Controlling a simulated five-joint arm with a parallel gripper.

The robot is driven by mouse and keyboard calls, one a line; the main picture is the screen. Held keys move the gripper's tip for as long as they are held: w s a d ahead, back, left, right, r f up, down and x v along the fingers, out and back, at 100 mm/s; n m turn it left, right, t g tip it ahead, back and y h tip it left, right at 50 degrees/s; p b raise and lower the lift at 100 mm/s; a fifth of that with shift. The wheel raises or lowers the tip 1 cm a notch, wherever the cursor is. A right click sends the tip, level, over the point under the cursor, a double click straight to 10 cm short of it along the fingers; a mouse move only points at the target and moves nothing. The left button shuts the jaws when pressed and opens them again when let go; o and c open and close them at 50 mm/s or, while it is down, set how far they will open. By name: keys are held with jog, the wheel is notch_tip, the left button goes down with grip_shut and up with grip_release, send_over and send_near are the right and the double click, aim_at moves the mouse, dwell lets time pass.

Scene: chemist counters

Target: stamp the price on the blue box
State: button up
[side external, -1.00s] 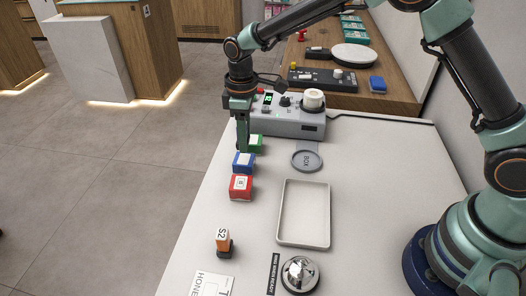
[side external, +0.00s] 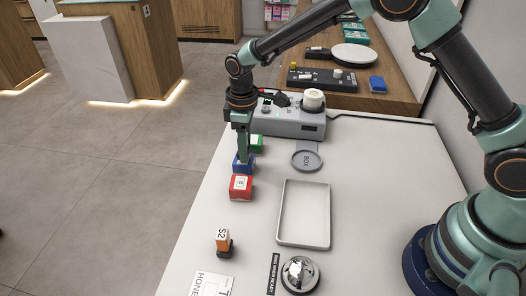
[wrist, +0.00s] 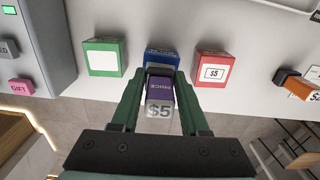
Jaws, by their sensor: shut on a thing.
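My gripper (side external: 243,157) points down over the blue box (side external: 237,168) on the white counter. It is shut on a purple stamp (wrist: 159,90) marked "$5", which shows between the fingers in the wrist view. The stamp and fingers cover most of the blue box's top, and I cannot tell if the stamp touches it. The red box (side external: 240,190) is beside the blue box, towards the front, with "$5" on its white label. The green box (side external: 257,143) is on the other side, and its label looks blank in the wrist view.
An orange stamp (side external: 222,240) marked "$2" stands near the front. An empty tray (side external: 281,210), a round grey "BOX" pad (side external: 307,160) and a bell (side external: 299,273) are to the right. A grey machine (side external: 300,125) stands just behind the boxes.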

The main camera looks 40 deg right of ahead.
jog(key=shift+f, duration=0.5)
dwell(1.1)
jog(key=shift+r, duration=3.55)
